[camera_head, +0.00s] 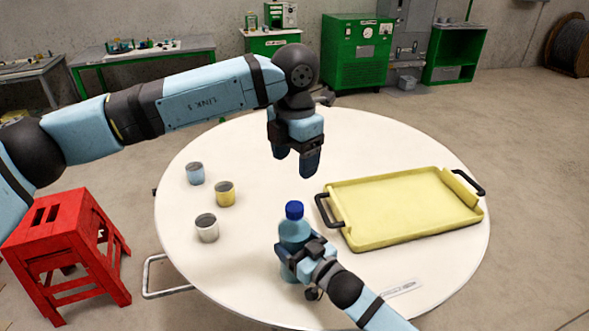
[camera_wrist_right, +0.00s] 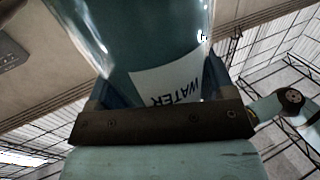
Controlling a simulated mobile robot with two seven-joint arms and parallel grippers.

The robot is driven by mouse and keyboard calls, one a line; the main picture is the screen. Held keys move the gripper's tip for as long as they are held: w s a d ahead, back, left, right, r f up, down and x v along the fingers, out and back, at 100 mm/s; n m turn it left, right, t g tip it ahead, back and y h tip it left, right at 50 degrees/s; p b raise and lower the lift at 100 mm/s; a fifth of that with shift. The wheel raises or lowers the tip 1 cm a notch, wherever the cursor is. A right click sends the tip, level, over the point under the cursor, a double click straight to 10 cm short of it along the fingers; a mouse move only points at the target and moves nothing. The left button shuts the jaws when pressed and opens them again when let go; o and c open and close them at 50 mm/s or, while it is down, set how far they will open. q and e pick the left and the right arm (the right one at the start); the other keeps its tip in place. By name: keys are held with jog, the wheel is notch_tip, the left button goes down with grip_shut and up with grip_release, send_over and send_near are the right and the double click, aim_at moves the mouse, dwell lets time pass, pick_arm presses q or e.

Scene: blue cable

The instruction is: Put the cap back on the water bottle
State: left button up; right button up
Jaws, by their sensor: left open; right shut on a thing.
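The water bottle (camera_head: 292,232) stands upright near the front middle of the round table, with a blue cap (camera_head: 294,210) on its top. I cannot tell how firmly the cap sits. My right gripper (camera_head: 293,255) is shut around the bottle's body. The bottle and its white label reading "WATER" (camera_wrist_right: 168,88) fill the upper part of the right wrist view. My left gripper (camera_head: 295,168) is open and empty, pointing down above the bottle and a little behind it, apart from the cap.
A yellow tray (camera_head: 348,232) with black handles lies on the right of the white table (camera_head: 240,278). A red stool (camera_head: 70,240) is at the left.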

jog(key=o, duration=1.7)
jog(key=v, duration=1.4)
jog(key=shift+p, duration=0.4)
jog(key=shift+a, duration=0.1)
